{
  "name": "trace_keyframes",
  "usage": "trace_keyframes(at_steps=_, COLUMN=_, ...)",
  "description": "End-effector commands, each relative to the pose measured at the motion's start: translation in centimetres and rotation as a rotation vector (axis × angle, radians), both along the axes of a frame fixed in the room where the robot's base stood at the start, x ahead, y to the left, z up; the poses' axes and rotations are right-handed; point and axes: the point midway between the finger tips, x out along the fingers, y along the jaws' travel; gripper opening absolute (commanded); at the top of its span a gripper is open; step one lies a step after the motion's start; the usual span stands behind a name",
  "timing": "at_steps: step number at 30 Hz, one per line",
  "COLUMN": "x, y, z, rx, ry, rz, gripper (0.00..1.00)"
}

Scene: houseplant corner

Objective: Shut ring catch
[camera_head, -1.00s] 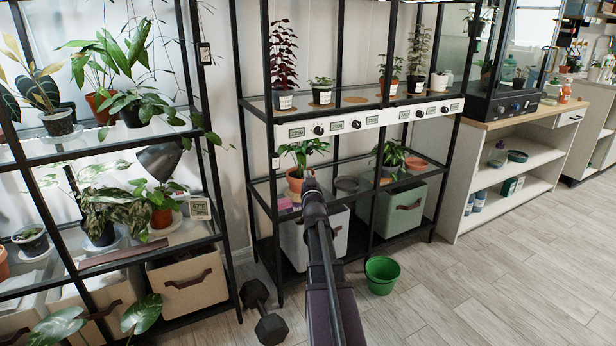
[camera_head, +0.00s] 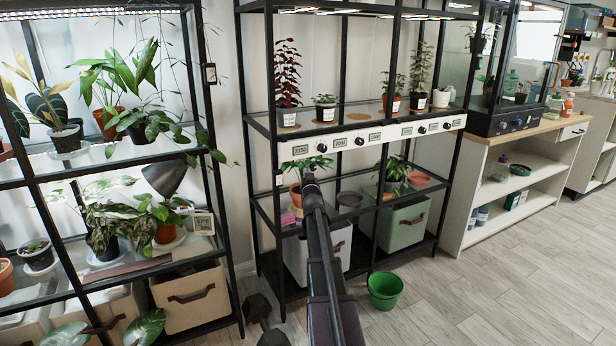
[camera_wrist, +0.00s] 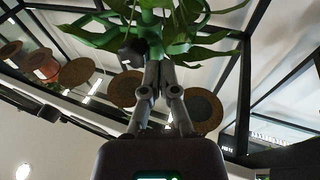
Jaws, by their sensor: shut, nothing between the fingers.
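A leafy plant in a terracotta pot (camera_head: 296,196) stands on the lower glass shelf of the middle rack. My gripper (camera_head: 309,180) is in front of it and partly covers it. In the wrist view its leaves (camera_wrist: 195,30) hang overhead. There my gripper (camera_wrist: 156,52) points up at the plant, its fingers together and empty. A small dark block (camera_wrist: 131,53) sits left of the fingertips, close to the green stem. It may be the ring catch. I cannot tell whether it touches a finger or whether it is open. The head view does not show the catch clearly.
A white panel with knobs (camera_head: 376,139) runs above the plant along the upper shelf (camera_head: 350,115). Another potted plant (camera_head: 397,172) and an empty terracotta saucer (camera_head: 418,179) are to its right. A green bucket (camera_head: 385,291) and a dumbbell (camera_head: 257,310) are on the floor.

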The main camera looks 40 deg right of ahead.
Motion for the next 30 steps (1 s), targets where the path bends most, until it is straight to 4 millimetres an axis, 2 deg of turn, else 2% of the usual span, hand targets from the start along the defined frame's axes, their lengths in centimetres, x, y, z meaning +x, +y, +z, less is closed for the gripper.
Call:
trace_keyframes(at_steps=10, x=0.1, y=-0.1, z=0.0, rx=0.000, ry=0.000, rz=0.000, gripper=0.00)
trace_keyframes(at_steps=18, x=0.8, y=-1.4, z=0.2, rx=0.000, ry=0.000, rz=0.000, gripper=0.00)
trace_keyframes(at_steps=30, x=0.7, y=-1.6, z=0.1, rx=0.001, ry=0.001, rz=-0.003, gripper=0.00)
